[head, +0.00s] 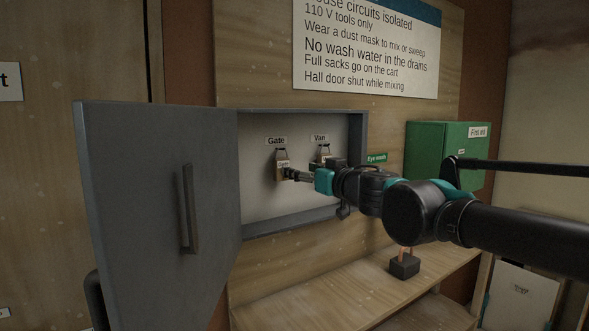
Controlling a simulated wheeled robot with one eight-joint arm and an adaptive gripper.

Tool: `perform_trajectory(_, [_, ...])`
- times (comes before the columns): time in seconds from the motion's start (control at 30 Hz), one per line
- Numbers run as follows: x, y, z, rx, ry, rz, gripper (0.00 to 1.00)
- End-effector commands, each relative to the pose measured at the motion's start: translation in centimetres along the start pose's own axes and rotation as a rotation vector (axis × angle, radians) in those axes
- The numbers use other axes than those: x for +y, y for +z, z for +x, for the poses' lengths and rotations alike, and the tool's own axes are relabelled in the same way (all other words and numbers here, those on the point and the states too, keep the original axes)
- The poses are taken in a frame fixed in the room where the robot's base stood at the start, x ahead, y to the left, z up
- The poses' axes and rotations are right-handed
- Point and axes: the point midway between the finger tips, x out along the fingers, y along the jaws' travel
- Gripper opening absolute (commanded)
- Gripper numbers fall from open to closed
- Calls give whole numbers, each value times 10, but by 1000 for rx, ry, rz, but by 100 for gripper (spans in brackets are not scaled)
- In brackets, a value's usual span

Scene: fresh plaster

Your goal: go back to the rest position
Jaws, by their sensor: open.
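My gripper (291,175) is at the end of my black and teal arm, which reaches in from the right. Its tip is inside an open grey wall cabinet (357,131), right beside a small brass padlock (281,171) hanging under the label "Gate". I cannot tell whether the fingers touch the padlock. The jaws are open. A second padlock (324,150) hangs under the label "Van", partly hidden by my arm.
The grey cabinet door (150,200) stands swung open to the left. A green first aid box (426,145) is on the wall behind my arm. A wooden shelf (330,285) with a dark block-like object (405,267) lies below. A notice (365,50) hangs above.

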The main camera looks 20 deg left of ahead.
Motion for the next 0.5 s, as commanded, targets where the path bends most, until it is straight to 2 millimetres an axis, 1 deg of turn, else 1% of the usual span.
perform_trajectory(0.03, [0, 0, -4, 0, 0, 0, 62])
perform_trajectory(0.17, [1, 1, -10, 1, 4, 0, 62])
perform_trajectory(0.27, [18, 6, -14, 6, 50, 1, 62])
perform_trajectory(0.37, [57, 21, -22, 10, 165, 1, 62])
perform_trajectory(0.4, [78, 30, -28, 7, 228, 2, 62])
perform_trajectory(0.47, [112, 48, -40, -7, 332, 4, 62])
perform_trajectory(0.5, [134, 61, -51, -22, 402, 7, 62])
